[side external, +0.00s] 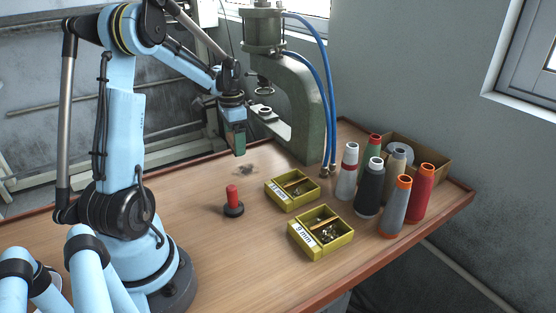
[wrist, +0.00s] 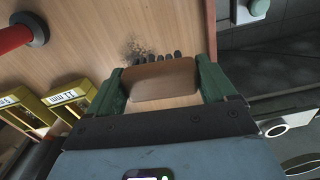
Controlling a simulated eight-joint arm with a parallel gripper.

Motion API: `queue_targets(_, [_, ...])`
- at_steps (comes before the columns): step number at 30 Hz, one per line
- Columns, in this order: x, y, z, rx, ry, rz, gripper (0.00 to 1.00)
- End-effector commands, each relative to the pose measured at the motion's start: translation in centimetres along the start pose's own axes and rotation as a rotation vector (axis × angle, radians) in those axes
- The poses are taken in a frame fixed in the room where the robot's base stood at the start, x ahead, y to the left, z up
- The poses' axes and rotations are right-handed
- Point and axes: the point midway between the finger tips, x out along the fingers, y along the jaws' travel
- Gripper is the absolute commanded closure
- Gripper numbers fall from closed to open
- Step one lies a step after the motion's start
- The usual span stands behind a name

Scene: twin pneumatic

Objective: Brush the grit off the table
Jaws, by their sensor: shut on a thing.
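My gripper (side external: 238,143) hangs above the table (side external: 180,196), just behind the dark patch of grit (side external: 246,169). In the wrist view my gripper (wrist: 160,75) is shut on a brush (wrist: 160,85) with a brown wooden back and dark bristles. The bristles point away from the wrist, towards the tabletop. The grit also shows in the wrist view (wrist: 136,47) as dark specks, just beside and partly behind the bristles. In the side view the brush is mostly hidden by the fingers. I cannot tell whether the bristles touch the table.
A red-handled tool on a black base (side external: 232,205) stands in front of the grit. Two yellow boxes of small metal parts (side external: 292,190) (side external: 320,233) lie to the right. A green press (side external: 300,105) stands behind. Several thread cones (side external: 369,190) and a cardboard box (side external: 432,160) occupy the right.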

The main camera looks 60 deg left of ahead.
Motion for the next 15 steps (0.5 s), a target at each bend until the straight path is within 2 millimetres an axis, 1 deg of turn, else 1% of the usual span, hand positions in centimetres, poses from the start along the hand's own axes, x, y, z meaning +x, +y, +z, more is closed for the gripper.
queue_targets(12, [3.8,0.0,0.0,0.001,0.000,0.000,0.40])
queue_targets(15, [5.5,0.0,-0.1,0.001,0.000,0.000,0.40])
